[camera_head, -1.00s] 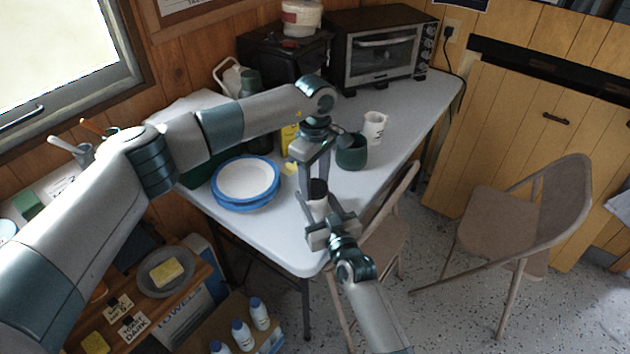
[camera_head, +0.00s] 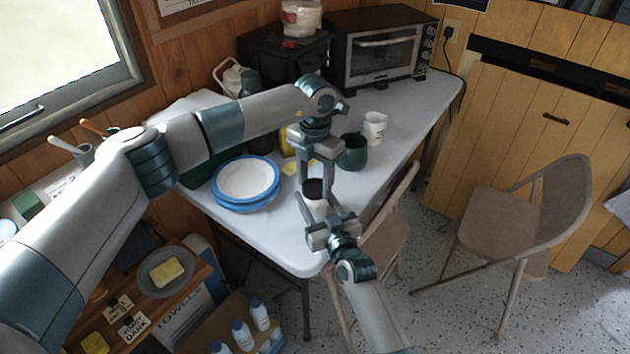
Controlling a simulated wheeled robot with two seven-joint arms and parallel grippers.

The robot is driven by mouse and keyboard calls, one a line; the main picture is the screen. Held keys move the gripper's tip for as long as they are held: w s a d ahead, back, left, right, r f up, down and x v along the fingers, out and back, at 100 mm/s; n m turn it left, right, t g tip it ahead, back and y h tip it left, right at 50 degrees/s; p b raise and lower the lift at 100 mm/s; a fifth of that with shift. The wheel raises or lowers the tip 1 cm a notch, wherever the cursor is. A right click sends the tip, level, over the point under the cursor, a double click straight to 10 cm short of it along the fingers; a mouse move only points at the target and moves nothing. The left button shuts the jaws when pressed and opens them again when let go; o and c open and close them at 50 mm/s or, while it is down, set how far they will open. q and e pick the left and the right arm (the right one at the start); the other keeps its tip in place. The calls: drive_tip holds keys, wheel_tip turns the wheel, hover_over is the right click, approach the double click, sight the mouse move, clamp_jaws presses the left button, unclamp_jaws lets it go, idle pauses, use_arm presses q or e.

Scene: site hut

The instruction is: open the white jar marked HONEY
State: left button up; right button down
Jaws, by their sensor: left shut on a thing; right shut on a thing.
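A small white jar (camera_head: 314,204) with a dark lid (camera_head: 313,187) is held upright above the near corner of the white table. No marking on it can be read from here. My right gripper (camera_head: 317,212) comes up from below and is shut on the jar's white body. My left gripper (camera_head: 316,184) points down from above and is shut on the dark lid, with one finger showing clearly on the right side of it. The lid looks seated on the jar. The fingers hide part of both.
On the white table (camera_head: 285,240) stand blue-rimmed plates (camera_head: 246,182), a dark green cup (camera_head: 352,152), a white mug (camera_head: 375,127) and a toaster oven (camera_head: 384,52). A folding chair (camera_head: 383,245) is close to the right of the table corner.

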sight(315, 186)
use_arm(q)
drive_tip(key=n, duration=1.1)
drive_tip(key=shift+n, duration=0.4)
drive_tip(key=n, duration=1.1)
drive_tip(key=shift+r, duration=0.1)
drive_tip(key=shift+w+r, duration=0.1)
drive_tip(key=shift+r, duration=0.2)
drive_tip(key=shift+r, duration=0.7)
drive_tip(key=shift+r, duration=0.15)
drive_tip(key=shift+r, duration=1.95)
use_arm(e)
drive_tip(key=c, duration=0.8)
unclamp_jaws()
